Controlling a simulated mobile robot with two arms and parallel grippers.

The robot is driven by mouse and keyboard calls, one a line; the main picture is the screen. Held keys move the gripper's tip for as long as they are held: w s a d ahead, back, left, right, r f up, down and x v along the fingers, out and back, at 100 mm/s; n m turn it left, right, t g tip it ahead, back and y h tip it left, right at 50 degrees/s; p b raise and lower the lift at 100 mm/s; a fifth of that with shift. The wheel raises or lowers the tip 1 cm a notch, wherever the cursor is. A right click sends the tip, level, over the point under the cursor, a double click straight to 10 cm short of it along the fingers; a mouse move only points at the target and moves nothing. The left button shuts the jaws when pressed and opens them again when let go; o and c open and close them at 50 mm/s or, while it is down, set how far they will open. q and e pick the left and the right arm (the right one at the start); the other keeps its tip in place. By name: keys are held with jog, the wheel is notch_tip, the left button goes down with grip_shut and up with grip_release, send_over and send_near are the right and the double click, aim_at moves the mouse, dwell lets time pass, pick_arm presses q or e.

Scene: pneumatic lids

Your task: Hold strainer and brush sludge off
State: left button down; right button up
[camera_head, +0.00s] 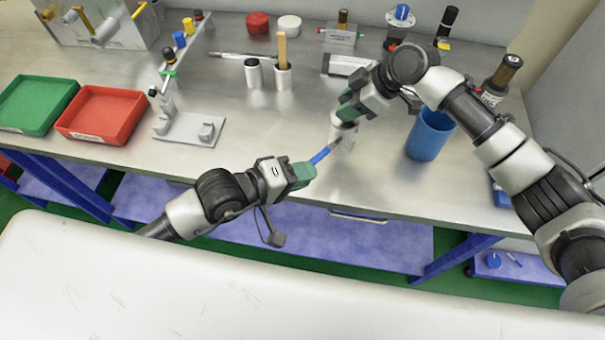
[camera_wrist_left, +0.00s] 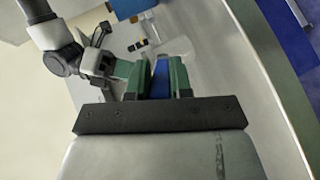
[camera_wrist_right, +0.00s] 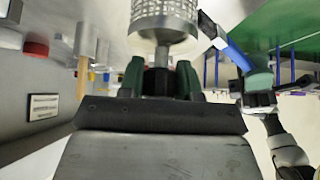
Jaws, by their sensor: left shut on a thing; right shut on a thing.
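My left gripper (camera_head: 303,174) is shut on a brush with a blue handle (camera_head: 321,155). The handle also shows between its fingers in the left wrist view (camera_wrist_left: 160,75). My right gripper (camera_head: 347,113) is shut on the stem of the strainer (camera_head: 341,134), a pale mesh cylinder. In the right wrist view the strainer's perforated mesh (camera_wrist_right: 166,14) is beyond the fingers, and the brush (camera_wrist_right: 239,56) comes in from the right. The brush's dark head is close beside the mesh; I cannot tell whether they touch. I cannot make out sludge on the mesh.
A blue cup (camera_head: 430,135) stands right of the strainer. A grey stand (camera_head: 188,129), a red tray (camera_head: 103,114) and a green tray (camera_head: 35,104) are at the left.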

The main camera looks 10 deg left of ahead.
pick_arm(q)
jog(key=shift+a+r, duration=0.1)
jog(key=shift+r, duration=0.2)
pick_arm(e)
jog(key=shift+f, duration=0.1)
pick_arm(q)
jog(key=shift+f, duration=0.2)
jog(key=shift+f, duration=0.45)
jog(key=shift+f, duration=0.2)
jog(key=shift+f, duration=0.4)
jog(key=shift+f, duration=0.1)
jog(key=shift+f, duration=0.5)
jog(key=shift+f, duration=0.1)
jog(key=shift+w+f, duration=0.1)
jog(key=shift+f, duration=0.35)
